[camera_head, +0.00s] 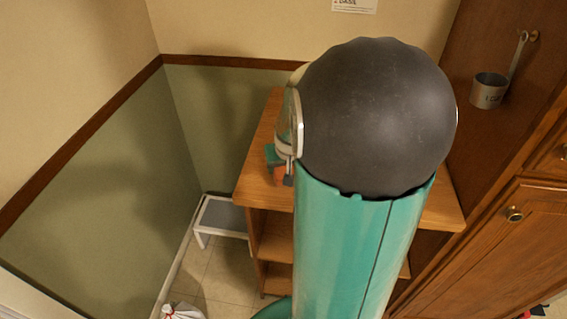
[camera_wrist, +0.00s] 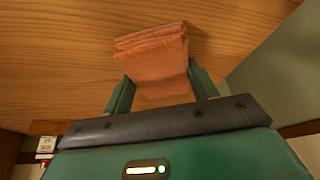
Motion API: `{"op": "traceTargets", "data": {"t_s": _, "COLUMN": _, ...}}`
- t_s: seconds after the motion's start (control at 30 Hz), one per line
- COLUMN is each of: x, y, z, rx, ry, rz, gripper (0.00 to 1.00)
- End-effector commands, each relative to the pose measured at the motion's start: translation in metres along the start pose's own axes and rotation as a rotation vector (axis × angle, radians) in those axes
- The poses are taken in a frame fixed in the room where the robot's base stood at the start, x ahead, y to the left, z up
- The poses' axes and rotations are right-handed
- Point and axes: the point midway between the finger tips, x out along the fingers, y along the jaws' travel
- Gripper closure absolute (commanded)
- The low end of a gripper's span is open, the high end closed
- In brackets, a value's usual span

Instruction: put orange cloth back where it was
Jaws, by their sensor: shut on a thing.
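The orange cloth (camera_wrist: 155,65) is a folded, thick bundle between the two green fingers of my gripper (camera_wrist: 160,88) in the wrist view. The fingers are shut on it, one on each side. Its far end reaches over the wooden surface of the shelf unit (camera_wrist: 60,50); whether it touches the wood I cannot tell. In the head view a small bit of the cloth (camera_head: 279,174) shows beside my gripper at the left edge of the shelf unit's top (camera_head: 256,180). My arm hides most of that top.
A low white step stool (camera_head: 222,215) stands on the floor left of the shelf unit. Green-and-cream walls close in at the left and back.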

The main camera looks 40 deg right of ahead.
Motion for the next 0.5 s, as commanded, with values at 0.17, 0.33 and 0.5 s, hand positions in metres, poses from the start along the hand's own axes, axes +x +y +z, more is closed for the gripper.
{"op": "traceTargets", "data": {"t_s": 0.17, "x": 0.0020, "y": -0.0001, "z": 0.0012, "rx": 0.000, "ry": -0.001, "rz": 0.000, "gripper": 0.40}}
{"op": "traceTargets", "data": {"t_s": 0.33, "x": 0.0018, "y": -0.0001, "z": 0.0006, "rx": 0.000, "ry": 0.000, "rz": 0.000, "gripper": 0.20}}
{"op": "traceTargets", "data": {"t_s": 0.5, "x": 0.0020, "y": -0.0003, "z": -0.0002, "rx": 0.000, "ry": 0.000, "rz": 0.000, "gripper": 0.20}}
